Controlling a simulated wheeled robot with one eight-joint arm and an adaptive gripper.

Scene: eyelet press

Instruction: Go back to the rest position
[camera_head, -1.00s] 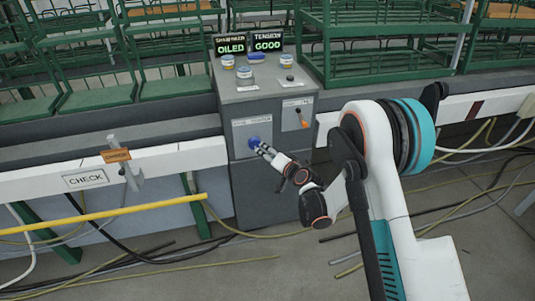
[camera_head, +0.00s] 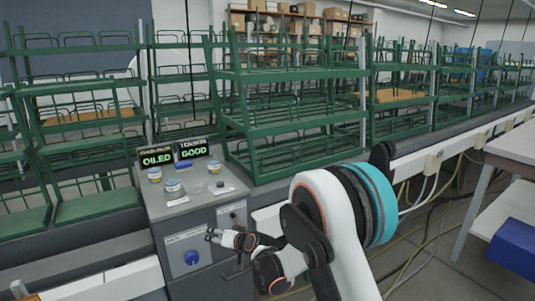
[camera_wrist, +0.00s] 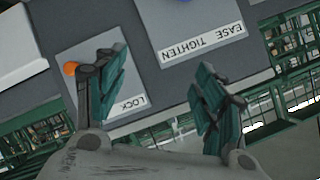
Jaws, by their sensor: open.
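My gripper (camera_head: 211,236) is in front of the grey cabinet (camera_head: 218,257), to the right of the blue knob (camera_head: 191,257). In the wrist view my gripper (camera_wrist: 160,95) has its two green-padded fingers spread wide with nothing between them. Behind the fingers are a plate marked LOCK (camera_wrist: 100,80) with an orange-tipped lever (camera_wrist: 70,68), partly hidden by the left finger, and a plate marked EASE TIGHTEN (camera_wrist: 200,35). Only an edge of the blue knob shows at the top of the wrist view.
A white table (camera_head: 515,145) is at the right. Cables (camera_head: 430,235) lie on the floor.

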